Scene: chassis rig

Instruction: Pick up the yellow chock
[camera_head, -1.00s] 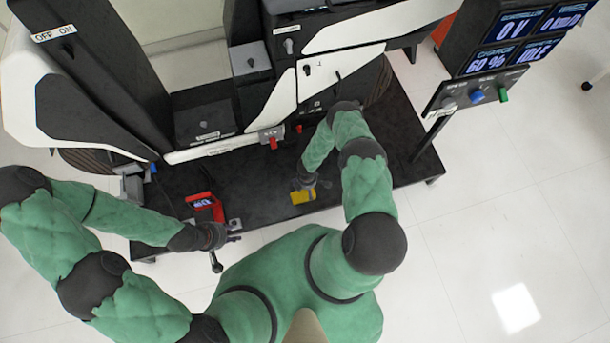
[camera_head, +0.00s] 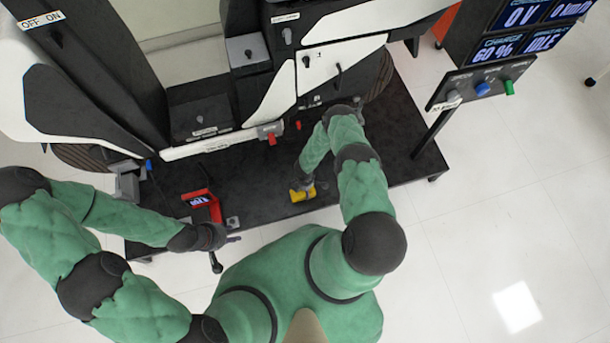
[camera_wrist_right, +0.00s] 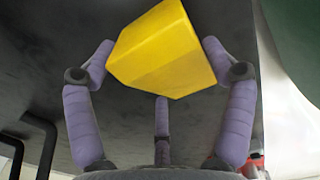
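The yellow chock (camera_head: 301,194) is at the black platform's front part in the head view. In the right wrist view the chock (camera_wrist_right: 165,50) fills the space between the fingers, tilted, with its faces plain yellow. My right gripper (camera_wrist_right: 160,62) has fingers against its left and right sides and a third finger below it. In the head view my right gripper (camera_head: 306,184) partly covers the chock. Whether the chock touches the platform is hard to tell. My left gripper (camera_head: 231,239) is near the platform's front edge, away from the chock; its fingers are too small to read.
The black platform (camera_head: 400,165) carries the large white-and-black chassis (camera_head: 345,50). A red device with a small screen (camera_head: 202,202) lies left of the chock. A control panel with displays (camera_head: 480,85) stands at the right. White floor (camera_head: 500,220) is clear at the right.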

